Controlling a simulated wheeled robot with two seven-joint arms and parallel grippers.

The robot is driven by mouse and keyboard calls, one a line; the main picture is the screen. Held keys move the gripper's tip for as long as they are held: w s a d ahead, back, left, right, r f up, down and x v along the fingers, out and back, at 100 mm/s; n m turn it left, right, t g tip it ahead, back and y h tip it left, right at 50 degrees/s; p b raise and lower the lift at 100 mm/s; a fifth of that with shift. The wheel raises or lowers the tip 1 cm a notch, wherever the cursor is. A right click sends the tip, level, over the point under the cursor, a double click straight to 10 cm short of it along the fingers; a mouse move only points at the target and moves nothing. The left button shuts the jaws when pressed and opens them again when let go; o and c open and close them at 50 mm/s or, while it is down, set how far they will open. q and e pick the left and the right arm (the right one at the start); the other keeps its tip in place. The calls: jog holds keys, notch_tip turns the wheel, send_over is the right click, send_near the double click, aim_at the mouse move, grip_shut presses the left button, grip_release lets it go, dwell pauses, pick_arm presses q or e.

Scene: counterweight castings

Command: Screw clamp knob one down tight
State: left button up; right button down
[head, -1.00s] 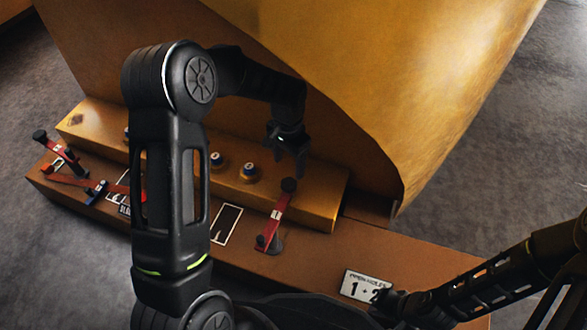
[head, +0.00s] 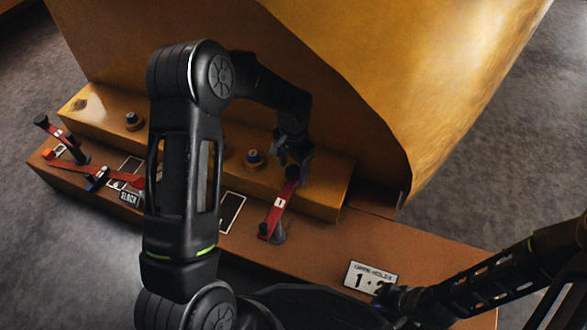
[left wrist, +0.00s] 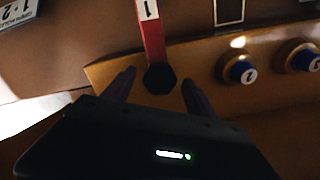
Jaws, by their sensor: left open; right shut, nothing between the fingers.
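Clamp knob one (head: 292,173) is a black knob at the upper end of the red clamp arm (head: 279,208) marked 1. My left gripper (head: 294,157) is open right at the knob. In the left wrist view the dark hexagonal knob (left wrist: 160,79) lies between the two spread fingertips (left wrist: 158,77), with a visible gap on each side. The red arm (left wrist: 151,40) runs away from it. I cannot tell how far down the knob is screwed. My right gripper (head: 388,302) is shut and empty by the number sign.
A stepped brown ledge (head: 320,200) carries blue-capped studs, one marked 2 (left wrist: 241,70). A second red clamp (head: 62,140) and a loose red strap (head: 95,172) lie at left. A large yellow casting (head: 400,80) rises behind.

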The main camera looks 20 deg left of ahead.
pick_arm(q)
jog(key=shift+c, duration=0.6)
jog(key=c, duration=1.3)
jog(key=shift+o, duration=0.2)
jog(key=shift+r, duration=0.1)
pick_arm(e)
jog(key=shift+r, duration=0.25)
pick_arm(q)
jog(key=m+p, duration=0.3)
jog(key=m, duration=0.1)
jog(key=shift+r, duration=0.1)
jog(key=m+p, duration=0.2)
jog(key=m, duration=0.3)
jog(key=shift+m+p, duration=0.3)
jog(key=shift+p, duration=0.05)
jog(key=m+p, duration=0.2)
jog(key=m, duration=0.3)
jog(key=shift+m, duration=0.3)
jog(key=m+p, duration=0.1)
jog(key=m, duration=0.3)
jog(key=shift+m+p, duration=0.3)
jog(key=shift+p, duration=0.1)
pick_arm(e)
notch_tip(320, 180, up, 9)
jog(key=s, duration=0.2)
jog(key=shift+a+r+g, duration=0.2)
jog(key=shift+a+g, duration=0.1)
jog(key=shift+a, duration=0.05)
pick_arm(q)
jog(key=shift+w, duration=0.1)
